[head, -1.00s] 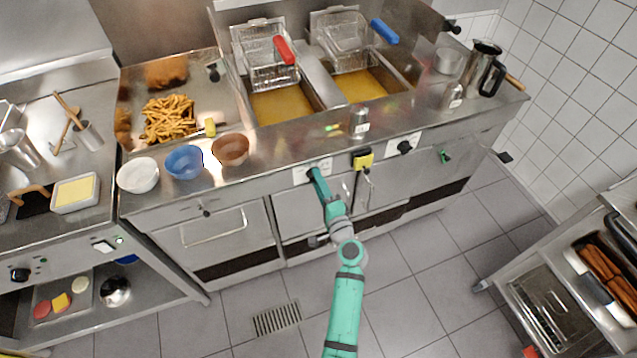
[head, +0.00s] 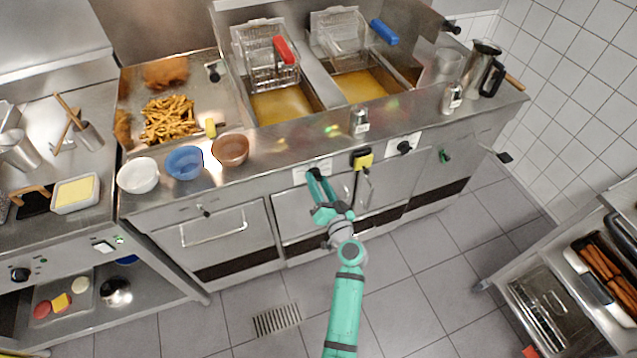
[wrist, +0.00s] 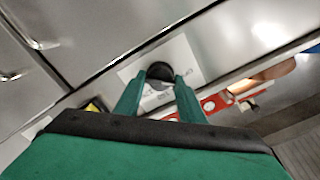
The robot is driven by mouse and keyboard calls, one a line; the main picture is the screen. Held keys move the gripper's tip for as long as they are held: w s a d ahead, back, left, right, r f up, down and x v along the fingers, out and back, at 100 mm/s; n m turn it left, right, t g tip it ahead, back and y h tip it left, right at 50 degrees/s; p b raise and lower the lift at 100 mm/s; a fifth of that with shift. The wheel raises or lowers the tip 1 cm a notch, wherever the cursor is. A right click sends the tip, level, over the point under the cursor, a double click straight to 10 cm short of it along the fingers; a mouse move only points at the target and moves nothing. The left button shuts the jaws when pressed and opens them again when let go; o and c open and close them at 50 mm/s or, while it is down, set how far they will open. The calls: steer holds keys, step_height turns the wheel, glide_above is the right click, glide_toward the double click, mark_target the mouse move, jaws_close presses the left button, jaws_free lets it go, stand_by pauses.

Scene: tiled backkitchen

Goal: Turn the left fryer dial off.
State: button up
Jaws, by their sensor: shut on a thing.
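The left fryer dial (head: 315,172) is a black knob on a white plate on the fryer's front panel, below the red-handled basket. My green gripper (head: 321,180) reaches it from the front and is shut on it. In the wrist view the dial (wrist: 159,73) sits between the two green fingertips, which hide its sides; my gripper (wrist: 158,84) has one finger on each side. The right fryer dial (head: 404,147) is a like black knob farther right, with nothing touching it. The left dial's pointer mark is too small to read.
A yellow and black box (head: 362,160) with a hanging cable is on the panel just right of my gripper. Bowls, such as the brown bowl (head: 230,149), stand near the counter edge above. Steel door handles stick out below.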

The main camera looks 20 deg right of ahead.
steer(key=shift+a+n, duration=0.1)
steer(key=shift+n, duration=0.6)
steer(key=o, duration=1)
steer(key=s, duration=1)
steer(key=shift+s+d, duration=0.25)
steer(key=shift+s, duration=0.1)
